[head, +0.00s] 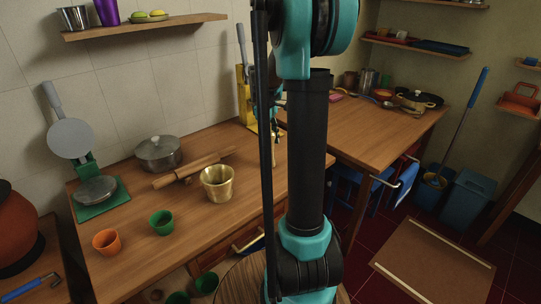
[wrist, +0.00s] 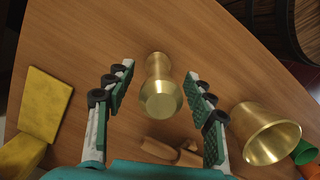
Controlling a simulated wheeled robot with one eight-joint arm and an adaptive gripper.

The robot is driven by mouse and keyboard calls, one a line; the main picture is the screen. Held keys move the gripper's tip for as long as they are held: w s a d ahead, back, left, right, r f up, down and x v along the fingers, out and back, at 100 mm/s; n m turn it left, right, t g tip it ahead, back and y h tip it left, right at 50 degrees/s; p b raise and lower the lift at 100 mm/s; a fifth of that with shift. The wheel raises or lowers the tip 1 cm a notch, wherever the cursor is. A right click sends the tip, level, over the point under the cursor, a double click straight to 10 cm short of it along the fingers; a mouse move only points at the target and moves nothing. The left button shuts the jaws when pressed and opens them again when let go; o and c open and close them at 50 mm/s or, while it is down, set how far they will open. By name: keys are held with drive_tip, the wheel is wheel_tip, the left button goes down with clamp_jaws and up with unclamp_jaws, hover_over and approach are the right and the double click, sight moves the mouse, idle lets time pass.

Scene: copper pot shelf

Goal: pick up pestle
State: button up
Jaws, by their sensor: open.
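The pestle (wrist: 160,92) is a shiny brass piece with a wide, faceted end and a narrower shaft. In the wrist view it is on the wooden table, in the gap between my two fingers. In the head view a small brass-coloured part of it (head: 278,150) shows beside my arm, and the rest is hidden. My gripper (wrist: 158,76) is open, with one finger on each side of the pestle and visible gaps between. In the head view my gripper is mostly hidden behind my arm.
A brass mortar (head: 217,184) stands right of my fingers in the wrist view. The rolling pin (head: 190,170), lidded pot (head: 159,153), green cup (head: 162,222) and orange cup (head: 106,242) are on the table. A yellow object (wrist: 46,104) lies left in the wrist view. A barrel (wrist: 288,28) is beyond the edge.

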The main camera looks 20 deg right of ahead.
drive_tip(key=shift+s+d+f, duration=0.1)
drive_tip(key=shift+d+f, duration=0.05)
drive_tip(key=shift+f, duration=0.65)
drive_tip(key=shift+c, duration=0.2)
clamp_jaws()
drive_tip(key=shift+r, duration=0.1)
